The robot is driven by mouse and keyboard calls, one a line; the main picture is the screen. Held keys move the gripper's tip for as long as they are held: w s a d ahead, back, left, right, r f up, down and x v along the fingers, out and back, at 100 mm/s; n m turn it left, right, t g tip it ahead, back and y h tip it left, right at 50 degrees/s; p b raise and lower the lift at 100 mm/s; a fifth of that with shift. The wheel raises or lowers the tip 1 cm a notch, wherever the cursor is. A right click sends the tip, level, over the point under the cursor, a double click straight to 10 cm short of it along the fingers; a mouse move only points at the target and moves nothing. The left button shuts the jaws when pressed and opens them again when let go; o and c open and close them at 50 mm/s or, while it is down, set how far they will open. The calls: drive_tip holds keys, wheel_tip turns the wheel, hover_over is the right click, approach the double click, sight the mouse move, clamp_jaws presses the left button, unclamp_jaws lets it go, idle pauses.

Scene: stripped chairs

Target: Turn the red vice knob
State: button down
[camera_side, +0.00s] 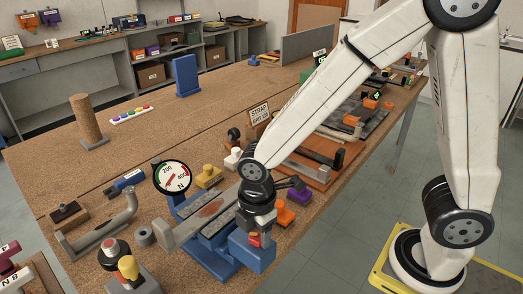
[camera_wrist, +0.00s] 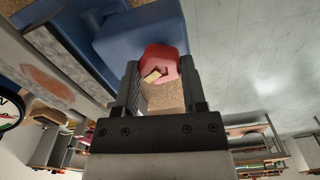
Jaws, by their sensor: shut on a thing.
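The red vice knob (camera_wrist: 165,62) sits at the end of the blue vice (camera_wrist: 132,32) in the wrist view, with a small tan mark on its face. My gripper (camera_wrist: 165,80) has one finger on each side of the knob and is shut on it. In the side view my gripper (camera_side: 258,232) reaches down to the near right end of the blue vice (camera_side: 205,262), and only a little of the red knob (camera_side: 254,241) shows between the fingers. Grey jaws and a long bar with a rust-brown patch lie along the vice.
A round force dial (camera_side: 172,177) stands behind the vice. A yellow block (camera_side: 208,177), a purple block (camera_side: 299,193) and an orange piece (camera_side: 286,212) are close by. A grey bent handle (camera_side: 105,228) lies at left. The bench's middle is mostly clear.

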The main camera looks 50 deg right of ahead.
drive_tip(key=m, duration=0.5)
drive_tip(key=shift+s+m, duration=0.1)
drive_tip(key=shift+m, duration=0.2)
drive_tip(key=m, duration=1.2)
drive_tip(key=shift+s+f+m, duration=0.1)
drive_tip(key=shift+s+m, duration=0.05)
drive_tip(key=shift+m, duration=0.15)
drive_tip(key=m, duration=0.5)
drive_tip(key=shift+d+m, duration=0.1)
drive_tip(key=shift+m, duration=0.2)
drive_tip(key=shift+c, duration=0.7)
unclamp_jaws()
drive_tip(key=shift+w+r, duration=0.2)
